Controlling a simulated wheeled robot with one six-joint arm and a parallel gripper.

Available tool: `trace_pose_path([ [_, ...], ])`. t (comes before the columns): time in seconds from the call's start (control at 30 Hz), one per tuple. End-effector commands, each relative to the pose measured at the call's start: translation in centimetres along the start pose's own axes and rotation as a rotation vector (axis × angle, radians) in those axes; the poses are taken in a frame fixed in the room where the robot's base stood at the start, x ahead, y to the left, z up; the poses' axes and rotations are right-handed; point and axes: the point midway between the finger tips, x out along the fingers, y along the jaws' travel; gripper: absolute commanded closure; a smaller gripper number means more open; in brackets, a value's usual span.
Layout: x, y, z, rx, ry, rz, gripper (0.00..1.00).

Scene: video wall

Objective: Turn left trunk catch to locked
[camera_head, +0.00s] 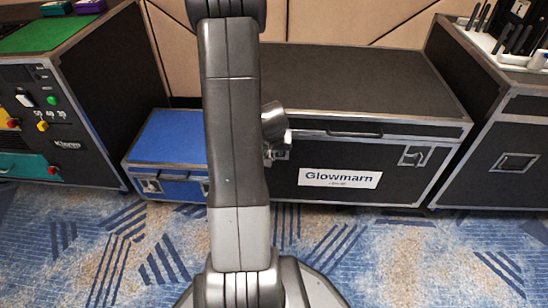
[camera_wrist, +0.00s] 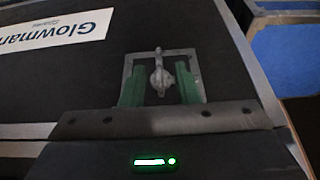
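The trunk (camera_head: 400,127) is a black case with metal edges and a white "Glowmarn" label, standing shut on the floor. Its left catch (camera_head: 280,153) is on the front, left of the label, partly hidden by my arm in the head view. In the wrist view the catch (camera_wrist: 160,57) is a metal frame with a small grey turning piece in the middle, pointing along the picture's vertical. My gripper (camera_wrist: 159,72) has green fingers, one on each side of this piece, with gaps visible. It is open; I cannot tell whether it touches the frame.
The trunk's right catch (camera_head: 415,156) is right of the label. A low blue case (camera_head: 168,137) stands close on the left. Black equipment cases stand at the far left (camera_head: 105,95) and right (camera_head: 490,150). Patterned carpet (camera_head: 390,255) in front is clear.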

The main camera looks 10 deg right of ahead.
Motion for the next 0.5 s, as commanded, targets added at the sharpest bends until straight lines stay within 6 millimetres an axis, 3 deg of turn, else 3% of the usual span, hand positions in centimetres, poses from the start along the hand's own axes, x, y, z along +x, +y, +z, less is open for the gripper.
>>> trace_pose_path([
  [0.17, 1.52, -0.01, -0.01, 0.000, 0.001, 0.000, 0.72],
  [0.5, 1.64, -0.01, -0.06, 0.000, 0.001, -0.001, 0.74],
])
